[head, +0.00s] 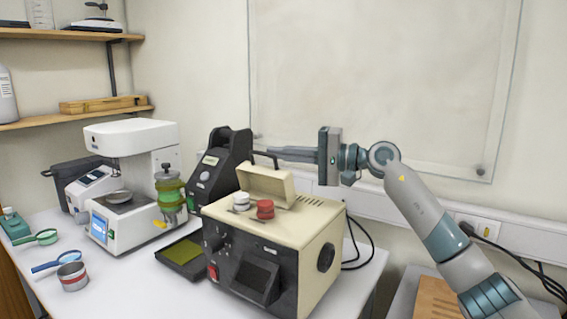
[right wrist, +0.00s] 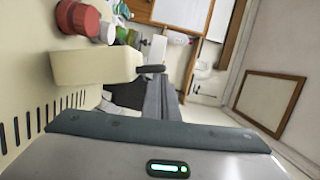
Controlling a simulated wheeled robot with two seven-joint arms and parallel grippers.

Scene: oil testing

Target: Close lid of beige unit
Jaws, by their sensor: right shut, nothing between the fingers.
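The beige unit (head: 300,229) stands on the table with a dark front panel. Its lid (head: 266,182) is raised, standing up behind a white cap (head: 241,200) and a red cap (head: 265,208). A dark handle (head: 266,157) sticks up at the lid's top edge. My right gripper (head: 271,152) comes from the right, shut and empty, with its fingertips near the handle and the lid's back side. In the right wrist view the lid (right wrist: 92,66) and its handle (right wrist: 151,69) lie just beside the fingers (right wrist: 163,95); contact is unclear. My left gripper is out of view.
A black device (head: 217,174) stands close behind the unit. A white instrument (head: 134,190) and green jars (head: 171,196) are to the left. A dark tray (head: 184,258) lies beside the unit. A wall board (head: 375,80) is behind my right arm.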

